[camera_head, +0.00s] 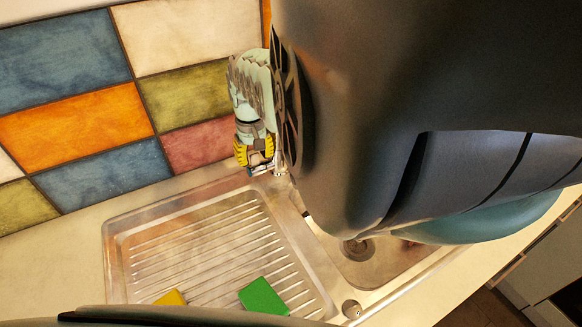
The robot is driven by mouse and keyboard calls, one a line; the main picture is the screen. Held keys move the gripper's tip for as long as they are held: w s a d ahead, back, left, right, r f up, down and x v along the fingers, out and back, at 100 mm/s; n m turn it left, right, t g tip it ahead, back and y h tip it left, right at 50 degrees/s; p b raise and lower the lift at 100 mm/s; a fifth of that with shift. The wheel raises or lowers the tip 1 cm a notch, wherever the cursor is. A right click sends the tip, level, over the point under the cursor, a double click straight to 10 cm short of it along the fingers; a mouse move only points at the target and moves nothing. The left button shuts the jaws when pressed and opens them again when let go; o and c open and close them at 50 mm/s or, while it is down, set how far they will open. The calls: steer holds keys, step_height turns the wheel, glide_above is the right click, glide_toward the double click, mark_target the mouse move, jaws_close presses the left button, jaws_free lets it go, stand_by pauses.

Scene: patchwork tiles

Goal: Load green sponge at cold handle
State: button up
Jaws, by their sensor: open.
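The green sponge (263,297) lies on the ribbed drainboard of the steel sink (118,262), near the bottom of the picture. My gripper (258,163), with yellow parts, is open in front of the tiled wall at the back of the sink. It is well above the green sponge in the picture and apart from it. A small bit of metal tap (281,178) shows beside the gripper. The rest of the tap is hidden behind my arm, and I cannot make out the cold handle. Whether the gripper touches the tap is unclear.
A yellow sponge (172,298) lies left of the green one, partly cut off by a dark edge at the bottom. The basin with its drain (358,249) is partly hidden by my arm. The counter (60,270) left of the sink is clear.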

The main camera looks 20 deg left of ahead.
steer(key=shift+s+f+b, duration=0.1)
steer(key=shift+f+b, duration=0.3)
steer(key=shift+f, duration=0.5)
jaws_close()
